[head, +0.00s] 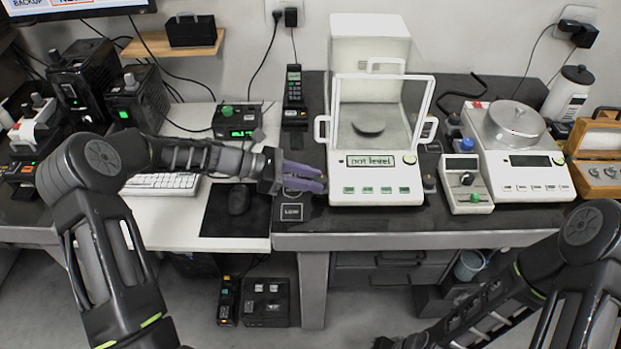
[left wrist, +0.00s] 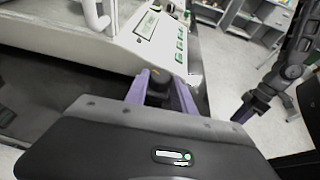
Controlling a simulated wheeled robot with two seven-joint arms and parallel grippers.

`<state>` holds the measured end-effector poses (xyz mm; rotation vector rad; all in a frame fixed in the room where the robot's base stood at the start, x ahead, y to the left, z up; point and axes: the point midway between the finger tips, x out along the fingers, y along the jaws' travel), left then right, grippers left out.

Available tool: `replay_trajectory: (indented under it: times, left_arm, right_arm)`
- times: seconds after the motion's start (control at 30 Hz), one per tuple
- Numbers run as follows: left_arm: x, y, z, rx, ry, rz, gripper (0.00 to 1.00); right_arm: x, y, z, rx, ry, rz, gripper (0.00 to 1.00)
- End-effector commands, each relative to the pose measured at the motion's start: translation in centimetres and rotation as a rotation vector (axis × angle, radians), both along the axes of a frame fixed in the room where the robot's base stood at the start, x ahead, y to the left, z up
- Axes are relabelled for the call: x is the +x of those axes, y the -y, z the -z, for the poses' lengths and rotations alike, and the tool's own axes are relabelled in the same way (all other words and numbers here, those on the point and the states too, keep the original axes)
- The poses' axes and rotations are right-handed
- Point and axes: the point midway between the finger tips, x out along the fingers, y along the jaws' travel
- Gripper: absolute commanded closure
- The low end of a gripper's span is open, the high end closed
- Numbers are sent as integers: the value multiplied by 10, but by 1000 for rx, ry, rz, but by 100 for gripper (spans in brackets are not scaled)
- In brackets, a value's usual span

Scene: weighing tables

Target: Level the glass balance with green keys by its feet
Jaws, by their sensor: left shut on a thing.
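The glass balance (head: 375,190) has a clear glass draft shield, a round dark pan and green keys along its front. Its display (head: 370,161) reads "not level". My left gripper (head: 304,178) is at the balance's front left corner, its purple fingers pointing right. In the left wrist view the left gripper (left wrist: 161,92) is shut on a dark round foot knob (left wrist: 159,86) beside the balance body (left wrist: 150,40). Another dark foot (head: 429,184) shows at the balance's right side. My right gripper (left wrist: 278,105) shows in the left wrist view, fingers apart and empty.
A second balance (head: 515,165) with a round metal pan stands to the right, behind a small grey box with knobs (head: 466,185). A mouse (head: 239,200) on a black mat and a keyboard (head: 160,184) lie left. The dark table's front edge (head: 400,240) is clear.

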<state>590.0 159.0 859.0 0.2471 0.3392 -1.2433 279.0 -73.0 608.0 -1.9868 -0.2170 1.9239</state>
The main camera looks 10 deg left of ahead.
Motion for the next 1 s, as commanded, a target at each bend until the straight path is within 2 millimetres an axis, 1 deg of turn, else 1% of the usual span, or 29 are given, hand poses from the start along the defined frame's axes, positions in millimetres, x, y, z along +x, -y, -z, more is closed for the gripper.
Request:
replay_trajectory:
  times: [0.13, 0.27, 0.47, 0.53, 0.6, 0.7, 0.8, 1.0]
  left_arm:
    - [1, 0, 0, 0, 2, 9, 100]
    - [4, 0, 0, -3, 6, 60, 100]
    - [8, 0, 1, -2, 8, 219, 100]
    - [9, 1, -6, -4, 6, 275, 100]
    - [10, 1, -10, -5, 4, 318, 100]
    - [10, 1, -8, -4, 3, 358, 100]
    - [10, -1, -4, -3, 1, 378, 100]
    - [10, -1, -2, -2, 3, 381, 100]
  right_arm:
    - [0, 0, 1, 0, 0, 0, 64]
    - [0, 0, 3, 0, 0, 0, 64]
    - [0, 0, 11, 0, 1, 0, 64]
    - [0, 0, -1, 0, 0, 0, 64]
    - [0, 0, -16, -1, -1, 1, 64]
    - [-1, 0, -29, -1, -2, 0, 64]
    - [-1, 0, -32, -1, -3, 0, 64]
    - [-1, 0, -30, -1, -4, -1, 64]
